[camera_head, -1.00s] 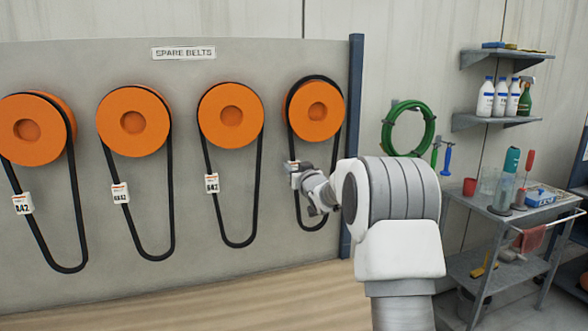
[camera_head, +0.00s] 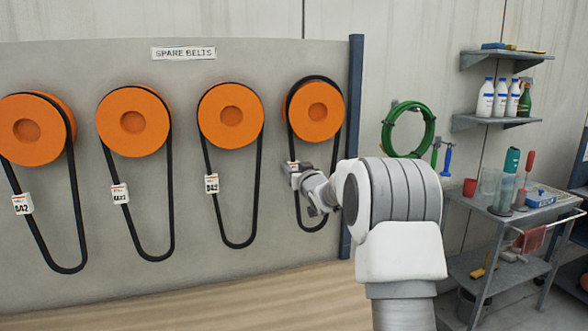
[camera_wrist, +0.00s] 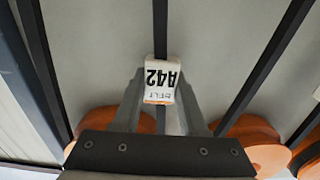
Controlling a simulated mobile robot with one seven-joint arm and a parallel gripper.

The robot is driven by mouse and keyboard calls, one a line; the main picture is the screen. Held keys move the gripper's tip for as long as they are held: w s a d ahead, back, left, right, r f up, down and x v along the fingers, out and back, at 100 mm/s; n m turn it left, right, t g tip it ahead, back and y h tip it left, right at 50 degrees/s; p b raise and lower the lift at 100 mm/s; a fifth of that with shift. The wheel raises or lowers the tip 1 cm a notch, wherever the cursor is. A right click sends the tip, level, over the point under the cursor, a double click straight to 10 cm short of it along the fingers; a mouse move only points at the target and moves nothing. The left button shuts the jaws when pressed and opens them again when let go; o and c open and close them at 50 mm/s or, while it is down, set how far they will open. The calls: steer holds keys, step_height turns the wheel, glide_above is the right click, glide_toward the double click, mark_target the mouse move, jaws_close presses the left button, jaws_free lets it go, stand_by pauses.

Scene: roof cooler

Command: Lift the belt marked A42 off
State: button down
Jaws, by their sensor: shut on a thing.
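The belt marked A42 (camera_head: 291,140) is black and hangs in a long loop over the rightmost orange pulley (camera_head: 316,104). Its white tag (camera_wrist: 160,80) reads A42, upside down in the wrist view, and sits between my fingertips. My gripper (camera_head: 299,176) is at the left strand of this belt in the head view, shut on it at the tag. The gripper hides part of the strand and most of the tag there. The belt's top still lies over the pulley.
Three other tagged belts hang on orange pulleys to the left, the nearest being the third belt (camera_head: 258,170). A blue post (camera_head: 353,120) edges the panel. A green hose (camera_head: 408,128) and a cart (camera_head: 520,205) stand further right.

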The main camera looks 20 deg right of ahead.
steer(key=shift+s, duration=0.2)
steer(key=shift+s+b, duration=1.15)
steer(key=shift+s, duration=1)
